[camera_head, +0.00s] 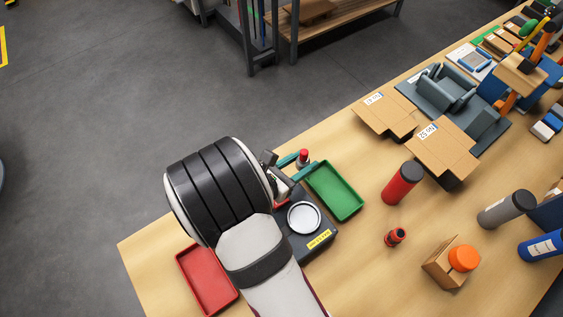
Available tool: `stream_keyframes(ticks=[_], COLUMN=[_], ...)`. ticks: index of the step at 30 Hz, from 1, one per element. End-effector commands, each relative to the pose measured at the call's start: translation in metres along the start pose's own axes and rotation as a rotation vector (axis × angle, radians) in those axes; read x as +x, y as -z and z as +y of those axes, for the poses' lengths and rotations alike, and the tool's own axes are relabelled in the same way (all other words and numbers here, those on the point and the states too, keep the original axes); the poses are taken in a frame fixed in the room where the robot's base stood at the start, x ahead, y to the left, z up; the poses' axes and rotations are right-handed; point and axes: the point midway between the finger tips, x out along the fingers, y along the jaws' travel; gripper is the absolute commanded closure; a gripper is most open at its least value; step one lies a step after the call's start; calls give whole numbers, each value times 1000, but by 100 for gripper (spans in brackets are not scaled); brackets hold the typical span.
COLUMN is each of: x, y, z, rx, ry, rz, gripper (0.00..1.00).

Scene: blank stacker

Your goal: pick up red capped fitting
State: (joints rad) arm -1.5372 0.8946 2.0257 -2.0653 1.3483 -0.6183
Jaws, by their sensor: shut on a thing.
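My gripper (296,166), with teal fingers, is shut on a small fitting with a red cap (303,154). The fitting's red top shows between the fingertips, and its lower part is mostly hidden by the near finger. The gripper is beside the upper left end of the green tray (353,207), above a dark block (325,247) with a round white-rimmed dish (304,218). I cannot tell how high the fitting is above what lies below. A second small red fitting (396,236) lies on the table to the right, apart from the gripper.
A red tray (187,256) is at the table's left, partly behind my arm. Cardboard boxes (437,148) and a grey fixture are further back.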

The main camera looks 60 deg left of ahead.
Motion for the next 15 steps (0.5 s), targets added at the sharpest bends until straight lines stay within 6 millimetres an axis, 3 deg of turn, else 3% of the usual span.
stream_keyframes(ticks=[6, 15], x=[8, 10], y=[-32, -40], z=[-39, -49], rx=[1, 0], ry=[2, -1], rz=[-1, 0], gripper=[100, 100])
